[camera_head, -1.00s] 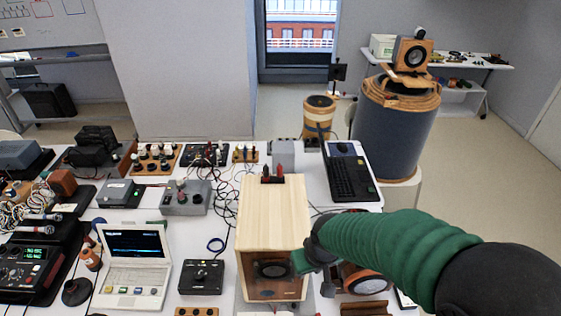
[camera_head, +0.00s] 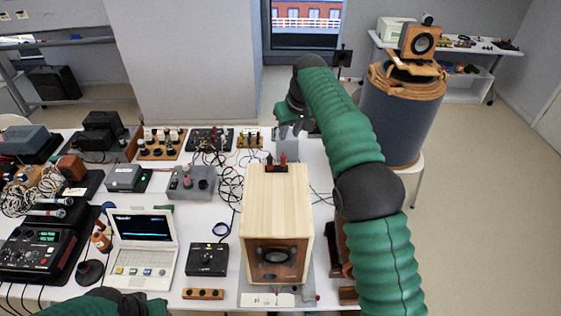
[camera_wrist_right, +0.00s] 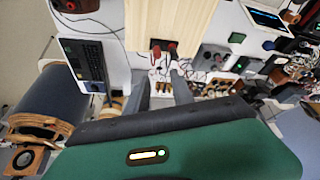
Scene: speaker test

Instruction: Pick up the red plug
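The red plug (camera_head: 283,160) stands upright on the back top edge of a pale wooden speaker box (camera_head: 277,205), right of a dark plug (camera_head: 269,160). In the right wrist view the red plug (camera_wrist_right: 172,47) is just beyond my fingertips. My right gripper (camera_head: 290,132) is behind the box, with its arm arching over from the right. The right wrist view shows its two grey fingers (camera_wrist_right: 160,78) apart with nothing between them, so it is open. My left arm shows at the bottom left edge; its fingers are hidden.
A laptop (camera_head: 145,240), a black control box (camera_head: 207,259) and a grey box with knobs (camera_head: 190,183) stand left of the speaker box. Loose cables lie between them. Boards with posts line the back of the table. A large drum (camera_head: 400,115) stands beyond the table at right.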

